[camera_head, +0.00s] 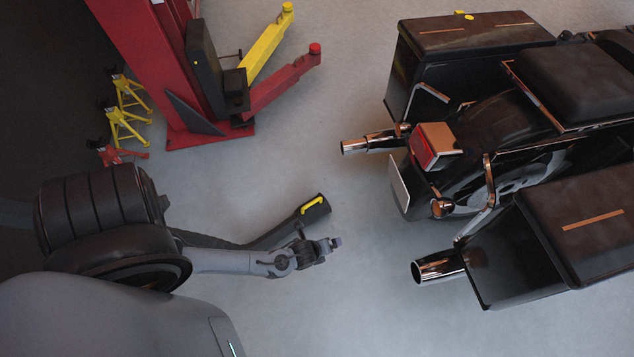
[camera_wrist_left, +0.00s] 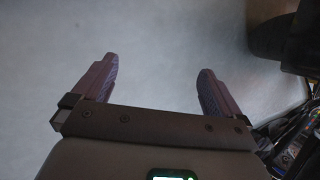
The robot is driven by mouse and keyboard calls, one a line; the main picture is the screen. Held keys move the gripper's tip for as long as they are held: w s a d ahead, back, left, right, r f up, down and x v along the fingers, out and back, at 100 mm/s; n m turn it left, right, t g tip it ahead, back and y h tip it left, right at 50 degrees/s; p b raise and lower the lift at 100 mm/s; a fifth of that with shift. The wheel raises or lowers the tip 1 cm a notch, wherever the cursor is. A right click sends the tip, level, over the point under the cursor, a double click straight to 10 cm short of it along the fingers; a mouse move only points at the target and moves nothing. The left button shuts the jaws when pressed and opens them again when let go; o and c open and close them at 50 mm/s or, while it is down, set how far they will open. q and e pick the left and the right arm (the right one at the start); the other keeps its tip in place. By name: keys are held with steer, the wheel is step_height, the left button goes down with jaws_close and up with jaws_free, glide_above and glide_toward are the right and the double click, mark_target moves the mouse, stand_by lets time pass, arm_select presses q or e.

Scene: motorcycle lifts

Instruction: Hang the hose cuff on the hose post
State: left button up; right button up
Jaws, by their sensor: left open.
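The hose cuff (camera_head: 316,210) is a black tube with a yellow handle, at the end of a dark hose (camera_head: 268,238) in the middle of the head view. The hose runs left, partly hidden behind my arm. My left gripper (camera_head: 333,243) is just below and right of the cuff in the picture, and I cannot tell how far apart they are in depth. In the left wrist view the jaws (camera_wrist_left: 150,80) are spread with nothing between them. A dark rounded shape at the upper right there may be the cuff. I cannot make out the hose post. My right gripper is not in view.
A black motorcycle (camera_head: 520,120) with chrome exhaust pipes (camera_head: 437,268) stands at the right. A red lift column (camera_head: 150,50) with a yellow arm and a red arm (camera_head: 285,82) stands at the back left, beside several jack stands (camera_head: 122,125). Grey floor between is clear.

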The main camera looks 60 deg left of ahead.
arm_select(q)
steer(key=s+d+r+n+g, duration=0.1)
steer(key=s+r+n, duration=0.1)
steer(key=r+n, duration=0.7)
steer(key=s+d+r+n+g+h, duration=0.1)
steer(key=r+n, duration=0.9)
steer(key=r, duration=0.9)
steer(key=shift+s+r+h, duration=0.25)
steer(key=shift+s+h, duration=0.05)
steer(key=shift+s, duration=0.05)
steer(key=shift+r, duration=0.1)
